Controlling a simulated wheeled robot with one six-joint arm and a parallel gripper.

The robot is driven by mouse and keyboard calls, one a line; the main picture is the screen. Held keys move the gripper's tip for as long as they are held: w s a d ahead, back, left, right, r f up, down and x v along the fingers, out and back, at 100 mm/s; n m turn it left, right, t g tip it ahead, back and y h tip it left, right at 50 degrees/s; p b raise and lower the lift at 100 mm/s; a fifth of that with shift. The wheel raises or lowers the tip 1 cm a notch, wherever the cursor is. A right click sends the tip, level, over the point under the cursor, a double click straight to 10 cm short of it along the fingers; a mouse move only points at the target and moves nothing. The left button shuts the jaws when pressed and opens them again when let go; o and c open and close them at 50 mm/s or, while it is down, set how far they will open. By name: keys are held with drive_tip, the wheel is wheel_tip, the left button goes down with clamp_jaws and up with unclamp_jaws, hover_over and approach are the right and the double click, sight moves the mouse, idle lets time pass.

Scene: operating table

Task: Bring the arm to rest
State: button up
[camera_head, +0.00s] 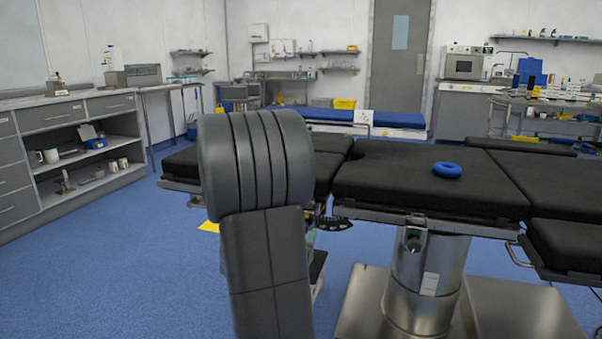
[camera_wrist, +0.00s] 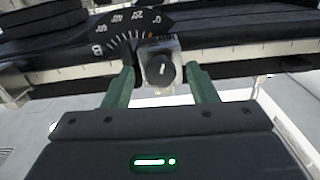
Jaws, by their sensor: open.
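My gripper (camera_wrist: 160,80) shows in the wrist view with its two green fingers apart and nothing between them. Beyond the fingertips is a clamp with a dark knob (camera_wrist: 160,70) on the side rail of the operating table. A dark dial plate with white marks (camera_wrist: 138,28) sits just above the knob. I cannot tell whether the fingers touch the clamp. In the head view my grey arm (camera_head: 258,165) rises in front of the operating table (camera_head: 425,185) and hides part of it. The gripper itself is hidden there.
A blue ring (camera_head: 447,170) lies on the black table padding. The table stands on a steel column (camera_head: 425,280) with a wide base. A cabinet with shelves (camera_head: 75,150) is at the left. Blue floor (camera_head: 110,270) is free between the cabinet and my arm.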

drive_tip(key=shift+n+p, duration=1.7)
drive_tip(key=shift+n, duration=2.4)
drive_tip(key=shift+d, duration=0.1)
